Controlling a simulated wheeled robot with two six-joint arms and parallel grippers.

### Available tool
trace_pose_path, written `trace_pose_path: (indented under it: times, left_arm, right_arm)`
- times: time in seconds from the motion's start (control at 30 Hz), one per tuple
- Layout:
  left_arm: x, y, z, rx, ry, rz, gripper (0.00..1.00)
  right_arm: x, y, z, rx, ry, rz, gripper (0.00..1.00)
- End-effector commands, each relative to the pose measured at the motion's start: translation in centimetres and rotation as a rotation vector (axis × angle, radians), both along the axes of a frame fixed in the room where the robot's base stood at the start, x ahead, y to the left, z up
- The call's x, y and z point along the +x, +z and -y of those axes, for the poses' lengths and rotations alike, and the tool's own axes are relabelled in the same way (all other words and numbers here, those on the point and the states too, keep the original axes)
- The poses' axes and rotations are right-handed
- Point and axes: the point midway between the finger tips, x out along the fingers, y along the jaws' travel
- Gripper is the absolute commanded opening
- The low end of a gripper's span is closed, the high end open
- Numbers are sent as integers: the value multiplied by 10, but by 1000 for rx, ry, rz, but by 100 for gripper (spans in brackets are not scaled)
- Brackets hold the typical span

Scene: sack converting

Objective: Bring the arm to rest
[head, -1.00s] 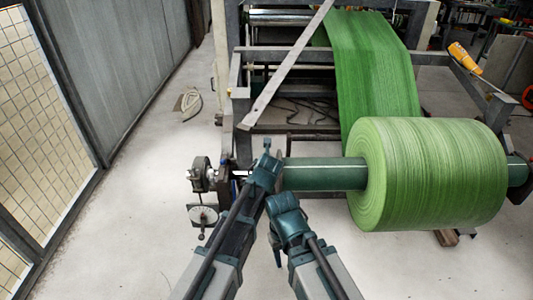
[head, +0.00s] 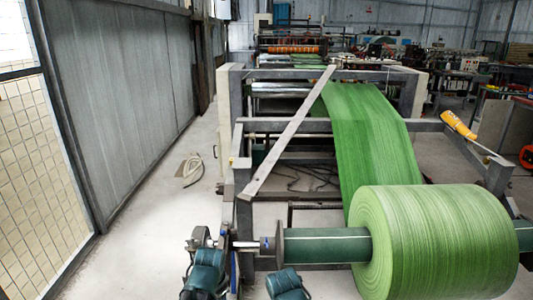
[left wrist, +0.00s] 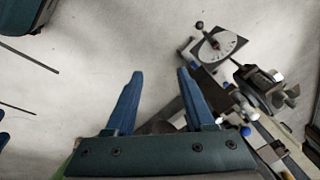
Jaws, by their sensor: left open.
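My left gripper (left wrist: 160,88) is open in the left wrist view, its two blue fingers apart with only bare floor between their tips. A teal part of my left arm shows at the bottom left of the head view, beside the shaft end. A smaller teal part of my right arm shows at the bottom centre, below the shaft. The fingers of my right gripper cannot be made out. The green roll (head: 435,240) sits on its dark green shaft (head: 325,246) at the lower right.
A white dial (left wrist: 218,47) and shaft-end fittings (left wrist: 262,88) lie just right of my left fingers. The machine frame (head: 243,190) stands ahead, feeding a green web (head: 375,140). A grey panel wall (head: 120,90) is at left. Floor (head: 140,240) between wall and frame is mostly clear.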

Motion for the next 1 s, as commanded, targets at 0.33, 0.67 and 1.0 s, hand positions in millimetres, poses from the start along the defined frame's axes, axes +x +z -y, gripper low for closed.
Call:
trace_pose_path:
  times: [0.33, 0.67, 1.0]
  left_arm:
    - [-60, -5, -21, -153, 633, -124, 54]
    - [-74, 66, 10, -122, 606, -158, 54]
    - [-99, 172, 56, -50, 474, -196, 54]
  right_arm:
    - [0, 0, 0, 0, 0, 0, 50]
    - [0, 71, 0, 0, 0, 0, 50]
    - [0, 177, 0, 0, -1, 0, 50]
